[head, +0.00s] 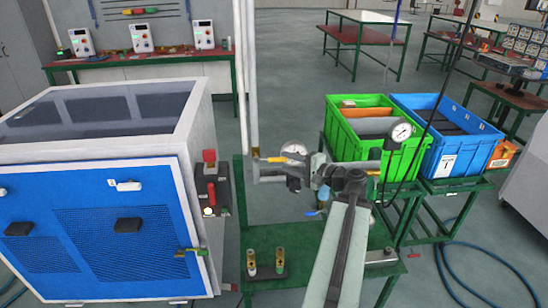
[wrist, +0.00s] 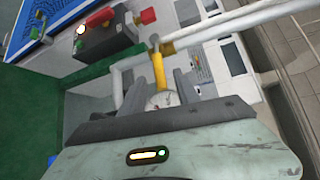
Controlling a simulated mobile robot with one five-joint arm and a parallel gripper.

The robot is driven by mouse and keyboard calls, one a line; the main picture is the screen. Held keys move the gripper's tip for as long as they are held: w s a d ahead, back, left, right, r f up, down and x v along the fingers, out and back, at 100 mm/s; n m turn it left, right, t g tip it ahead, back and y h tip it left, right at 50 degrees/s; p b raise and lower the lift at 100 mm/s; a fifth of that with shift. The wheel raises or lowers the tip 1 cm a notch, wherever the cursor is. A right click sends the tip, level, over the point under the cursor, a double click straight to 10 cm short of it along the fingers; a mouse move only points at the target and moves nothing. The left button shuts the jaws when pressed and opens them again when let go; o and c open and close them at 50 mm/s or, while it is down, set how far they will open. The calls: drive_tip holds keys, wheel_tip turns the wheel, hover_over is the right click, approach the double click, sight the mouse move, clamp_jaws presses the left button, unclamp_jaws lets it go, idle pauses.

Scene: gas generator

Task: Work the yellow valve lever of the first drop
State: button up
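The yellow valve lever (head: 277,159) lies about level in the head view, reaching right from its valve on the upright pipe (head: 254,110). In the wrist view the yellow lever (wrist: 158,68) points down the picture toward my gripper, between the lines of the two fingers. My gripper (wrist: 158,88) is open, with a gap on both sides of the lever and no clear contact. In the head view my gripper (head: 318,168) is to the right of the lever, partly hidden by pipework and my wrist. A round gauge face (wrist: 163,100) shows behind the fingers.
A gauge (head: 294,149) stands just behind the lever. A blue cabinet (head: 100,225) with a red-knobbed control box (head: 210,185) is to the left. Another gauge (head: 401,131) and the green (head: 350,152) and blue (head: 455,150) crates are to the right. A blue lever (head: 314,212) sits lower down.

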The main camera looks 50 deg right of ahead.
sight(272, 160)
drive_tip(key=w+f+b, duration=0.1)
drive_tip(key=w, duration=0.6)
drive_tip(key=shift+w+a, duration=0.2)
drive_tip(key=shift+a, duration=0.2)
clamp_jaws()
idle(0.8)
